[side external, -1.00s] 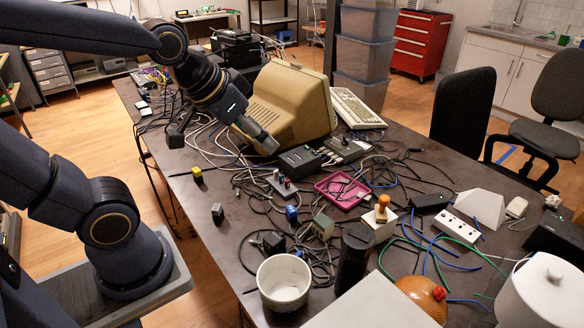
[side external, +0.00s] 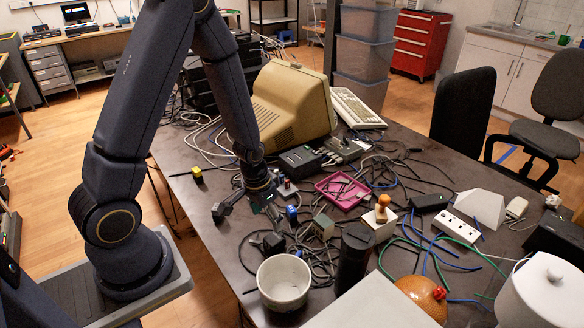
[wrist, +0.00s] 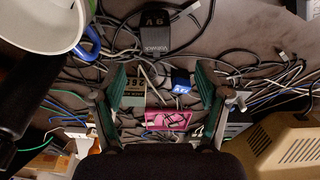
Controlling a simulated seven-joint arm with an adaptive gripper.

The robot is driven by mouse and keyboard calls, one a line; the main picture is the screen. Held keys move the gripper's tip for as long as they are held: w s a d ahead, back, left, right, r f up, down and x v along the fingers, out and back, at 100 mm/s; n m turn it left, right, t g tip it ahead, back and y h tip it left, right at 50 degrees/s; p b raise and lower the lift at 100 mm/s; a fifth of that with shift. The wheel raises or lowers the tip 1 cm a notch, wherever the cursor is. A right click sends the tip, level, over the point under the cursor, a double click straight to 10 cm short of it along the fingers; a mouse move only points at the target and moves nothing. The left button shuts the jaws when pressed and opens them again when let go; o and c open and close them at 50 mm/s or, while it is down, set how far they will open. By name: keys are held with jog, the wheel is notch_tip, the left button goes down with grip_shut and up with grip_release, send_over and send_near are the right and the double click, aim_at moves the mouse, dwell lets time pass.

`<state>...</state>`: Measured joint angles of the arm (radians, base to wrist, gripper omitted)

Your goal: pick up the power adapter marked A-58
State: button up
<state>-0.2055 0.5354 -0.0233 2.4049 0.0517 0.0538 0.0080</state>
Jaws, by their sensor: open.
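My gripper (side external: 248,210) is low over the front left of the dark table, pointing down, empty. In the wrist view its fingers (wrist: 159,80) are spread wide. Between and below them show a small blue block (wrist: 181,80) with a white marking too small to read surely, and a grey-green box (wrist: 136,88). A black adapter (wrist: 155,38) with pale lettering lies beyond the fingertips; its mark is not clearly legible. In the side view the black adapter (side external: 270,242), blue block (side external: 292,213) and grey-green box (side external: 323,227) lie right of my gripper. I cannot tell which is A-58.
Loose cables cover much of the table (side external: 215,255). A pink tray (side external: 341,190) lies behind the blue block. A white pot (side external: 284,282) and black cylinder (side external: 354,258) stand in front. The beige monitor (side external: 290,103) stands behind.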

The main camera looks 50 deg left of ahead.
aim_at(275, 237)
jog(key=f, duration=0.4)
jog(key=shift+w+f, duration=0.3)
jog(key=shift+w, duration=0.1)
jog(key=f, duration=0.2)
jog(key=w+f, duration=0.1)
jog(key=f, duration=0.2)
jog(key=shift+d+f, duration=0.1)
jog(key=shift+d, duration=0.1)
jog(key=c, duration=1.4)
jog(key=shift+o, duration=0.2)
